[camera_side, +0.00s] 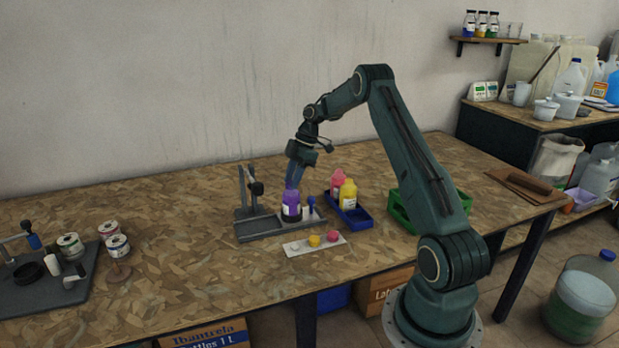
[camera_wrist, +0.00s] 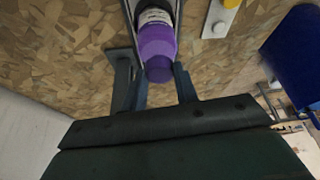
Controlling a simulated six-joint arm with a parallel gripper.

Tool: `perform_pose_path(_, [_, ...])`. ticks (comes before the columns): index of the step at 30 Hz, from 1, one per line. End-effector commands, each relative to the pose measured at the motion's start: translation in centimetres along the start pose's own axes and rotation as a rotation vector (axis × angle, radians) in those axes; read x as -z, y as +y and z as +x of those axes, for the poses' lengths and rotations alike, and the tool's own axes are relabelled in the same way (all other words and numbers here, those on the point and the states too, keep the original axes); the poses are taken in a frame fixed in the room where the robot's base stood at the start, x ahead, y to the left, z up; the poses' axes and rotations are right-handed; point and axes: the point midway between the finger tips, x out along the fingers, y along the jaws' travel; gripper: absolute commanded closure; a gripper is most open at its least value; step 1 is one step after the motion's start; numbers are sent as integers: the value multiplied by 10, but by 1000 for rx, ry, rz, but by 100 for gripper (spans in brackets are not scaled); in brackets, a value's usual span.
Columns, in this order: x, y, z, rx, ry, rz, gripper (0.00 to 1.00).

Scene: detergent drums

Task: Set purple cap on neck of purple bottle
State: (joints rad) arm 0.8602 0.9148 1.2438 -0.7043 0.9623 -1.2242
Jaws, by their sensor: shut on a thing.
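The purple bottle (camera_side: 291,204) stands upright, with a white label, in a dark holder on the grey fixture (camera_side: 262,232). It also shows in the wrist view (camera_wrist: 157,38). My gripper (camera_side: 293,184) points down over the bottle's top, and its fingers also show in the wrist view (camera_wrist: 157,84). The fingers are shut on the purple cap (camera_wrist: 158,72), which is darker than the bottle. The cap lines up with the bottle's top there. The neck is hidden, and I cannot tell whether the cap touches it.
A post with a clamp (camera_side: 250,190) rises left of the bottle. A white strip (camera_side: 301,246) with yellow and pink caps lies in front. A blue tray (camera_side: 357,219) with pink and yellow bottles and a green crate (camera_side: 400,213) are to the right.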

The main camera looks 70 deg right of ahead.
Motion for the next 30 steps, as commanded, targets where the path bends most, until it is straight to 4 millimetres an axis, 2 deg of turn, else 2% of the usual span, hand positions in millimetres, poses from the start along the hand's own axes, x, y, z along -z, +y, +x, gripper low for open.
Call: perform_pose_path(30, [-3,0,6,0,0,0,91])
